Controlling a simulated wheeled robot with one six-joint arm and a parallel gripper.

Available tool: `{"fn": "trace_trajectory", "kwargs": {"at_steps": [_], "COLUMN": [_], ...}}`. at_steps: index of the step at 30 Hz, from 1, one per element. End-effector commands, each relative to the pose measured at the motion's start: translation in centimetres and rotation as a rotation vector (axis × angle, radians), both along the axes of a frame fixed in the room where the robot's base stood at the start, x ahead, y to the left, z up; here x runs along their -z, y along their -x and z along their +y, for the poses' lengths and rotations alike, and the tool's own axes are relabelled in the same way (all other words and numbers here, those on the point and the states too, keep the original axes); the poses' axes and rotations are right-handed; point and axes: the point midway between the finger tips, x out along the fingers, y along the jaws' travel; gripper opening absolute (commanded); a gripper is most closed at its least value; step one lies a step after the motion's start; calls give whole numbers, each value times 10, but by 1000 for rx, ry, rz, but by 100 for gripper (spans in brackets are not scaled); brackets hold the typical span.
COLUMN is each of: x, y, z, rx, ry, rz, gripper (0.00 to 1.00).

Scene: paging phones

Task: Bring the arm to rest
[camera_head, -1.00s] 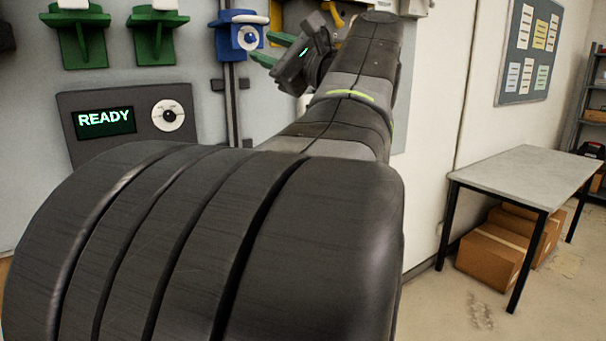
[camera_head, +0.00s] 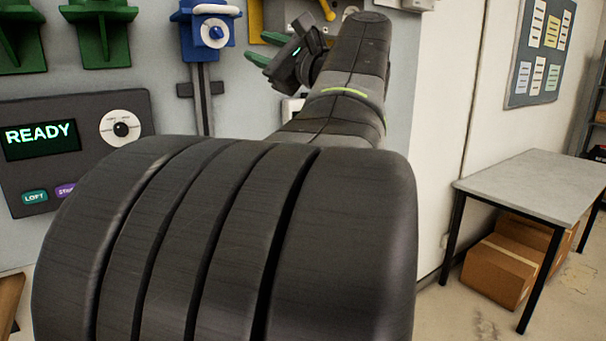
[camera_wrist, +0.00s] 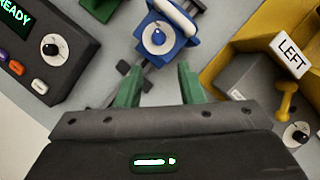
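My gripper (camera_head: 264,49) is in front of the wall, at the upper middle of the head view. In the wrist view, its two green fingers (camera_wrist: 157,88) stand apart with nothing between them. A blue wall phone (camera_head: 212,32) with a white handset hangs left of my gripper. In the wrist view, the blue phone (camera_wrist: 160,38) is beyond the fingertips, apart from them. My dark arm fills much of the head view and hides part of the wall.
A dark panel (camera_head: 95,102) reading READY, with a white dial, is on the wall at left. Green holders (camera_head: 102,42) are above it. A yellow unit (camera_wrist: 240,65) labelled LEFT is right of the fingers. A table (camera_head: 530,184) with boxes (camera_head: 500,268) beneath stands at right.

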Motion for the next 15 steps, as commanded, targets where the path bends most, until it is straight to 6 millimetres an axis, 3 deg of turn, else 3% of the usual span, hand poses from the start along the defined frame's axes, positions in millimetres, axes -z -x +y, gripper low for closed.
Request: {"fn": "trace_trajectory", "kwargs": {"at_steps": [15], "x": [-20], "y": [-41], "z": [52], "rx": [-2], "ry": [1], "rz": [-1], "gripper": [35]}}
